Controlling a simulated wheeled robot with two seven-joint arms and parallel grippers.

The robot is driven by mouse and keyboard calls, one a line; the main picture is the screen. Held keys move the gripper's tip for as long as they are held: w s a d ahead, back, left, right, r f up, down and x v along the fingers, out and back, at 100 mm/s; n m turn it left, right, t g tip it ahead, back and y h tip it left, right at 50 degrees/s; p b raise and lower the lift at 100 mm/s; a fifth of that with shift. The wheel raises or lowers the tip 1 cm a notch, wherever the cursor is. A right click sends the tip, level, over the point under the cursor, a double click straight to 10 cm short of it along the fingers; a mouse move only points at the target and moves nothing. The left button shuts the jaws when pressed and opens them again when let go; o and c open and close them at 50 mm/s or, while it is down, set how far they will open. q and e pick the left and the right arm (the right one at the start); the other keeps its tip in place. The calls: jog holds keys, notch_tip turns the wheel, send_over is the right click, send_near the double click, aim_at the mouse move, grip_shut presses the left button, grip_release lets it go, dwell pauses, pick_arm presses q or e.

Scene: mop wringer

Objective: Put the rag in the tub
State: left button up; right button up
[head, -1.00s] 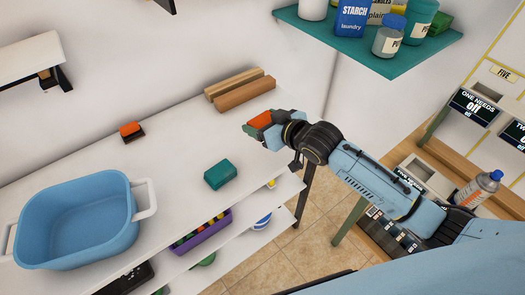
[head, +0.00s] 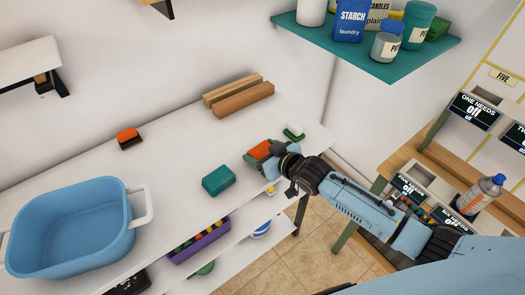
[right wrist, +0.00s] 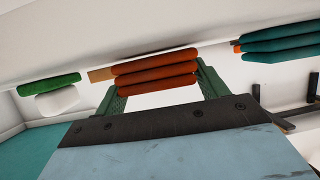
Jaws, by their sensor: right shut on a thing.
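The folded orange-red rag (head: 258,150) is held between the green fingers of my right gripper (head: 265,153), above the right part of the white bench. In the right wrist view the rag (right wrist: 155,72) shows as a layered stack between the fingertips. The light blue tub (head: 95,262), with white handles, stands on the bench at the far left, well apart from the gripper. I see no rag in the visible part of the tub. A teal folded block (head: 218,180) lies on the bench between them; it also shows in the right wrist view (right wrist: 280,42). My left gripper is out of view.
A green and white sponge (head: 294,132) lies behind the gripper. An orange and black brush (head: 129,138) and wooden bars (head: 244,100) lie along the back. A teal wall shelf (head: 385,65) with bottles hangs above right. A purple tray (head: 198,243) sits below the bench top.

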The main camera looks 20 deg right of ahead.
jog(key=shift+f, duration=0.15)
jog(key=o, duration=1)
jog(key=shift+c, duration=0.2)
jog(key=shift+f+b, duration=0.15)
jog(key=shift+b, duration=0.4)
jog(key=p+v, duration=0.2)
jog(key=v, duration=1.1)
jog(key=shift+s+a+r+p, duration=0.25)
jog(key=shift+p, duration=0.1)
